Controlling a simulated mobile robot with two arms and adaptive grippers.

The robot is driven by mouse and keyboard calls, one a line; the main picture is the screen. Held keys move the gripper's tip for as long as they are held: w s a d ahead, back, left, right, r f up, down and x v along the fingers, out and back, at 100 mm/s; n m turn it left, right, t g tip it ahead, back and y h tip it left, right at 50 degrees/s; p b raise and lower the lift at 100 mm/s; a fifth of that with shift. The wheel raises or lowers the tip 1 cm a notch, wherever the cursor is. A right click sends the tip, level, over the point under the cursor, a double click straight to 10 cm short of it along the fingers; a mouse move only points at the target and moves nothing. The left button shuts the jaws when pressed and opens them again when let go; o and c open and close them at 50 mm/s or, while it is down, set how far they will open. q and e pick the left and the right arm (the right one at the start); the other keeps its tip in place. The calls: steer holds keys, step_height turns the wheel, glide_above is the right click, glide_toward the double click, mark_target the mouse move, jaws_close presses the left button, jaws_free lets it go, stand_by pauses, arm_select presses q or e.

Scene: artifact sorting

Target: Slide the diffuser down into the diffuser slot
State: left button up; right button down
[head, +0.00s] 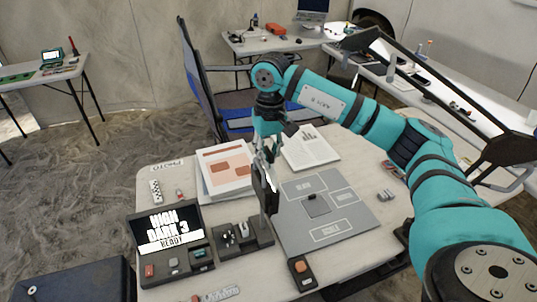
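My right gripper (268,166) comes down from above over the middle of the near table. A thin dark upright panel with a pale patch, which looks like the diffuser (265,193), hangs between its fingers. The panel's lower end is just above or at the right part of a dark block rack (256,233); whether it touches cannot be told. The rack holds small pale and dark pieces on its left part. The slot itself is too small or hidden to make out. My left gripper is not in view.
A grey mat (350,222) with labelled zones and a small dark square lies right of the rack. A black case with a lit screen (168,226) stands left. Printed sheets (226,168) and an open book (310,148) lie behind. A small dark device (302,272) sits in front.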

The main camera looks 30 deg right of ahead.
steer(key=shift+f+b, duration=0.65)
steer(key=shift+f, duration=0.25)
steer(key=c, duration=1.4)
jaws_free()
steer(key=shift+r, duration=0.25)
steer(key=r, duration=1.1)
steer(key=shift+s+d+r, duration=0.1)
steer(key=shift+d+r, duration=0.15)
